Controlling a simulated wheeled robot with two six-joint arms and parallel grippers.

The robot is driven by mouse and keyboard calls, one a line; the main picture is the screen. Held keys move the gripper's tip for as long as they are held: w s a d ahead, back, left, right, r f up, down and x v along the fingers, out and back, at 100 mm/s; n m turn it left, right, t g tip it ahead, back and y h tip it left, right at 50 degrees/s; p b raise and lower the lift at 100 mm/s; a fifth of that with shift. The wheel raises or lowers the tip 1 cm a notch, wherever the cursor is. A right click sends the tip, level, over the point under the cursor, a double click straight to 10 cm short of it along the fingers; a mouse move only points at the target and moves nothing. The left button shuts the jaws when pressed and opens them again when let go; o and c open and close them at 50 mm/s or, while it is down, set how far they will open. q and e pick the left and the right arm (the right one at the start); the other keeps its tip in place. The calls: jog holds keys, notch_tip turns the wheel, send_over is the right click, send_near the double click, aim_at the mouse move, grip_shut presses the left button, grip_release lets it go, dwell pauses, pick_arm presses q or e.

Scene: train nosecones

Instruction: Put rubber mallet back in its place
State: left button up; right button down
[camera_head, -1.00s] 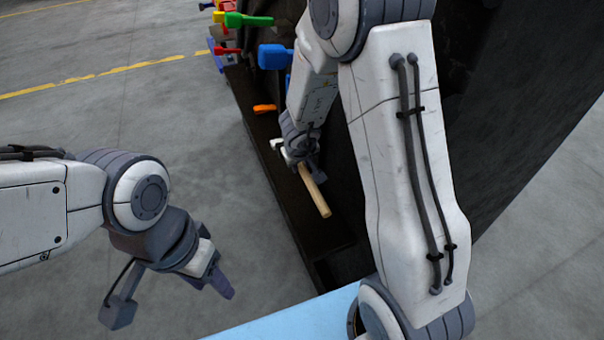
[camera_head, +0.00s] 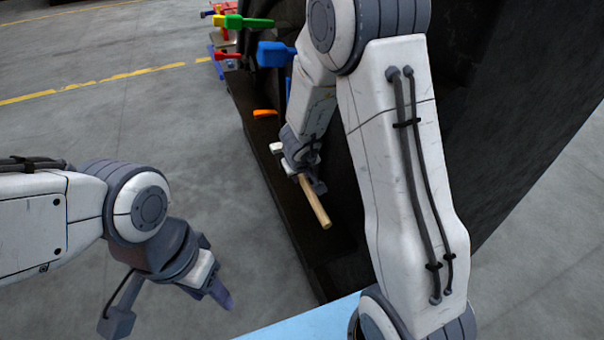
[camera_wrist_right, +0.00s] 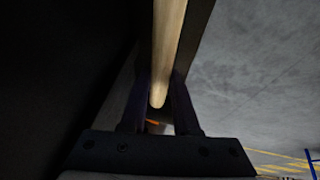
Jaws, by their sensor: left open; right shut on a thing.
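My right gripper (camera_head: 308,182) is shut on a pale wooden handle (camera_head: 318,208), over the dark ledge. The handle slants down to the right in the head view. It also shows between the fingers (camera_wrist_right: 155,112) in the right wrist view, as a light wooden rod (camera_wrist_right: 168,45) with a rounded end. I take it for the rubber mallet's handle; I cannot make out its head. My left gripper (camera_head: 222,294) is open and empty over the floor at the lower left, apart from the ledge.
A long dark ledge (camera_head: 290,205) runs beside a tall dark wall (camera_head: 490,120). An orange item (camera_head: 264,113) lies on the ledge. Blue (camera_head: 272,54), green (camera_head: 245,21) and red (camera_head: 228,55) tools are farther back. A light blue surface (camera_head: 305,322) is at the bottom. The floor at left is clear.

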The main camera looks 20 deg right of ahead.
jog(key=shift+f+b, duration=4.35)
jog(key=shift+f, duration=0.85)
jog(key=c, duration=0.6)
grip_release()
jog(key=p+v, duration=0.7)
jog(key=v, duration=0.3)
jog(key=shift+s+r, duration=0.1)
jog(key=shift+r, duration=0.1)
